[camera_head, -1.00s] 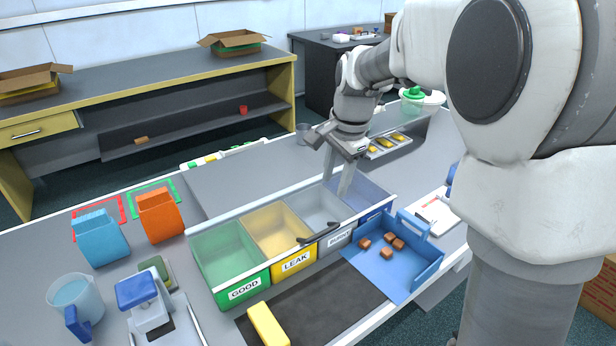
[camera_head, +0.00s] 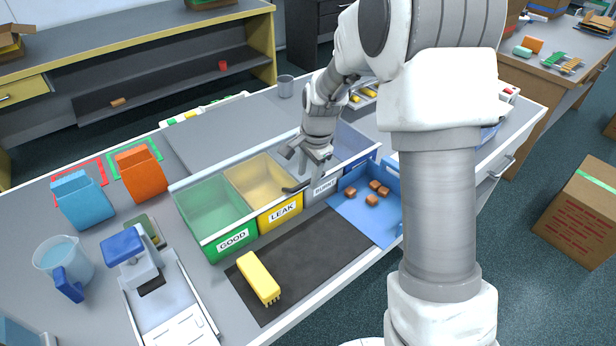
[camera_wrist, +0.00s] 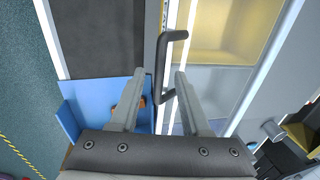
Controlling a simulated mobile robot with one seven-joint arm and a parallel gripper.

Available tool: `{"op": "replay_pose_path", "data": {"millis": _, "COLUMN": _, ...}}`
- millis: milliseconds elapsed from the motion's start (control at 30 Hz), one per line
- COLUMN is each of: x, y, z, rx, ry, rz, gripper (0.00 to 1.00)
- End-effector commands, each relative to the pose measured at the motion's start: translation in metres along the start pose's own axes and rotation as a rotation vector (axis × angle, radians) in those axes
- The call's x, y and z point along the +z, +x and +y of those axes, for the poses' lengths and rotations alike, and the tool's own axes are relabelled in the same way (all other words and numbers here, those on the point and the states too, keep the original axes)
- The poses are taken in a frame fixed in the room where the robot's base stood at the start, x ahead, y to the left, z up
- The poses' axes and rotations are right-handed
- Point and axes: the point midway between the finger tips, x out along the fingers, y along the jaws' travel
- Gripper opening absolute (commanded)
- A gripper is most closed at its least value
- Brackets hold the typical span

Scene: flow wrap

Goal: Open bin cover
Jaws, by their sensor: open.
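The row of bins has a green GOOD bin (camera_head: 213,208), a yellow LEAK bin (camera_head: 257,180), a grey bin and a blue bin at the far end. The bin cover is hard to make out; a clear panel with pale edges seems to lie over the bins. Its dark bar handle (camera_head: 295,188) is at the front edge near the LEAK and grey bins. The handle also shows in the wrist view (camera_wrist: 162,65). My gripper (camera_head: 308,170) is open at the handle. In the wrist view the handle's near end lies between my fingertips (camera_wrist: 161,76); contact cannot be told.
A blue tray (camera_head: 378,226) with several brown pieces sits right of a dark mat (camera_head: 325,250). A yellow brush-like block (camera_head: 258,277) lies at the mat's left. A blue holder (camera_head: 82,200), an orange holder (camera_head: 141,172) and a jug (camera_head: 62,262) stand at left.

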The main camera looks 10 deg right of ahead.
Motion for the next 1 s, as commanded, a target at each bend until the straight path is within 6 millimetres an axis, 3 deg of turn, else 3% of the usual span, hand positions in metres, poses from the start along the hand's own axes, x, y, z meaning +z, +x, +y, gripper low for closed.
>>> {"op": "replay_pose_path", "data": {"millis": 133, "x": 0.0, "y": 0.0105, "z": 0.0, "rx": 0.0, "ry": 0.0, "rz": 0.0, "gripper": 0.47}}
{"op": "replay_pose_path", "data": {"millis": 433, "x": -0.0001, "y": 0.012, "z": -0.0002, "rx": -0.001, "ry": 0.0, "rz": 0.0, "gripper": 0.47}}
{"op": "replay_pose_path", "data": {"millis": 700, "x": -0.0001, "y": 0.0118, "z": -0.0002, "rx": -0.001, "ry": 0.001, "rz": 0.0, "gripper": 0.0}}
{"op": "replay_pose_path", "data": {"millis": 1000, "x": -0.0001, "y": 0.0117, "z": -0.0002, "rx": -0.001, "ry": 0.001, "rz": 0.0, "gripper": 0.0}}
